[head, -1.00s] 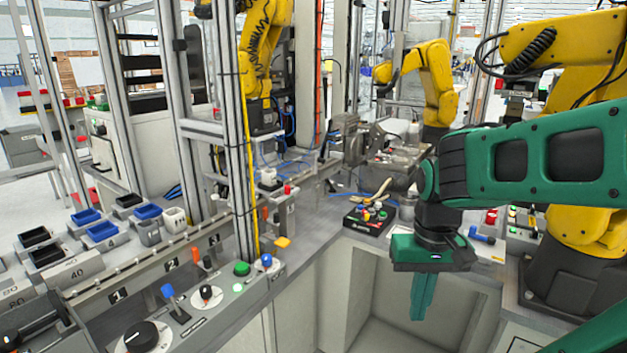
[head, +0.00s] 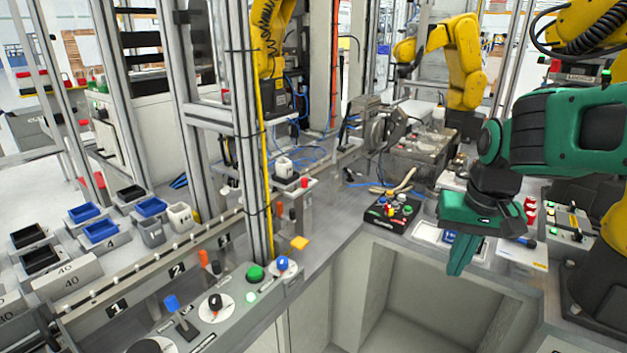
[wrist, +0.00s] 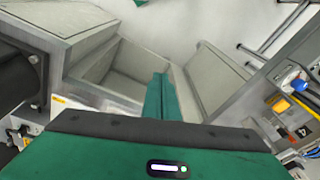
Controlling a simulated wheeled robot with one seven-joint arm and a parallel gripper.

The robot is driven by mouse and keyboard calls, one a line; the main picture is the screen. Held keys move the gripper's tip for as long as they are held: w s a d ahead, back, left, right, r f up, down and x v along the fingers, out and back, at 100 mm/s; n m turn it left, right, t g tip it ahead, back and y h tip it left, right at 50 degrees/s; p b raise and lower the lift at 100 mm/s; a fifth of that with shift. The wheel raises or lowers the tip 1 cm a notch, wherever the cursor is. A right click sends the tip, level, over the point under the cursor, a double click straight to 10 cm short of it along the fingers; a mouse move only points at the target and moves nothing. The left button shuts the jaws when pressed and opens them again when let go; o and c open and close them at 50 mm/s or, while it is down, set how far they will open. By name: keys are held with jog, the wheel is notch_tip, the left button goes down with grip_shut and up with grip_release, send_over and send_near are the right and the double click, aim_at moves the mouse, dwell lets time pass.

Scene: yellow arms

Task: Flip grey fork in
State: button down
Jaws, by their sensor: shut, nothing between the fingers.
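My green gripper (head: 458,268) is at the right in the head view, pointing down in front of the workbench, above the open recess. Its fingers are shut together with nothing between them. They also show in the wrist view (wrist: 160,98), over pale panels. I cannot single out a grey fork in either view. The control panel at the lower left in the head view carries a blue-tipped lever (head: 176,306), a black knob (head: 215,302), a green button (head: 255,272) and a blue knob (head: 282,264). The gripper is well to the right of these, touching nothing.
A black box with coloured buttons (head: 392,211) sits on the bench left of my gripper. A grey metal post (head: 237,130) with a yellow cable rises behind the panel. Yellow robot arms (head: 455,65) stand behind. The recess (head: 430,300) below the gripper is empty.

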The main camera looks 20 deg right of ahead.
jog(key=w+a+r+t, duration=0.2)
jog(key=w+a+r, duration=0.2)
jog(key=w, duration=0.4)
jog(key=w+a+r+t+y, duration=0.1)
jog(key=w+a+r, duration=0.3)
jog(key=w, duration=0.4)
jog(key=w+a+r+t+y, duration=0.1)
jog(key=w+a+r, duration=0.3)
jog(key=w, duration=0.4)
jog(key=shift+a+r+t, duration=0.35)
jog(key=shift+a+t, duration=0.25)
jog(key=shift+t, duration=0.2)
send_near(309, 188)
notch_tip(309, 188, down, 4)
jog(key=d, duration=0.3)
jog(key=shift+w+a+r, duration=0.1)
jog(key=shift+w+a, duration=0.55)
jog(key=shift+a, duration=0.25)
jog(key=shift+w+a+r, duration=0.1)
jog(key=shift+w+a, duration=0.55)
jog(key=shift+a, duration=0.25)
